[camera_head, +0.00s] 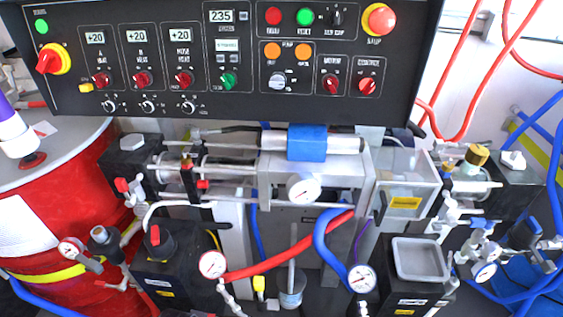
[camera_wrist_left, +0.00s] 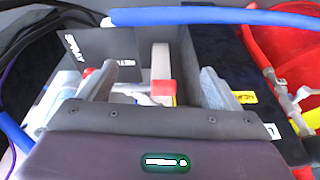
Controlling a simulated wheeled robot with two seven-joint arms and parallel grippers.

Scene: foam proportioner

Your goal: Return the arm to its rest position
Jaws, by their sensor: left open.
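My left gripper (camera_wrist_left: 142,85) shows in the left wrist view, with its two pale fingers spread wide apart and nothing held between them. Behind the gap is a grey-white upright piece (camera_wrist_left: 161,62) with a red part (camera_wrist_left: 163,90) at its lower end; I cannot tell whether a finger touches it. A dark plate (camera_wrist_left: 100,55) with white lettering lies beyond the fingers. Neither gripper shows in the head view. My right gripper is in no view.
In the head view, a black control panel (camera_head: 220,103) spans the top above the pump machinery. A red drum (camera_head: 50,220) stands left. Red hose (camera_head: 290,255) and blue hose (camera_head: 325,240) loop in front. In the wrist view, blue hose (camera_wrist_left: 210,16) crosses the top and red surface (camera_wrist_left: 290,50) is right.

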